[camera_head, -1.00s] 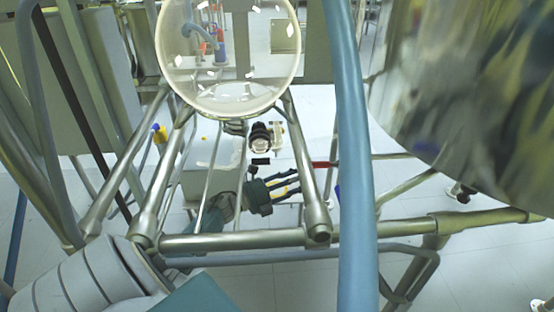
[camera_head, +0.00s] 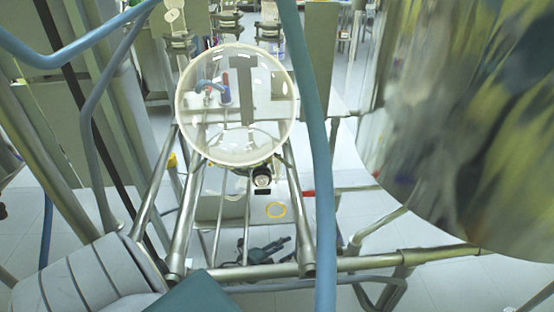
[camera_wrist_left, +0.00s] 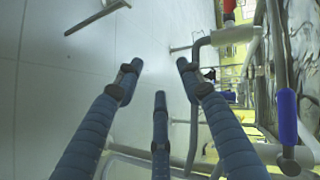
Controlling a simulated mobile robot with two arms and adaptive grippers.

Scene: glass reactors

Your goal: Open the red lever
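A small red piece, which looks like the red lever (camera_head: 309,193), shows beside the blue hose among the steel frame bars. A red handle on a metal fitting, seemingly the same lever (camera_wrist_left: 228,8), is cut off by the top edge of the left wrist view. My left gripper (camera_head: 282,246) is low behind the frame bars, below the lever and a little to its left. In the left wrist view its blue fingers (camera_wrist_left: 155,85) are spread apart with nothing between them. The lever is apart from the fingers. My right gripper is not in view.
A round glass vessel (camera_head: 236,135) stands in the frame above my left gripper, with a black valve (camera_head: 262,177) beneath it. A blue hose (camera_head: 322,220) hangs in front. A large shiny vessel (camera_head: 450,130) fills the right. A blue handle (camera_wrist_left: 287,115) is right of the fingers.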

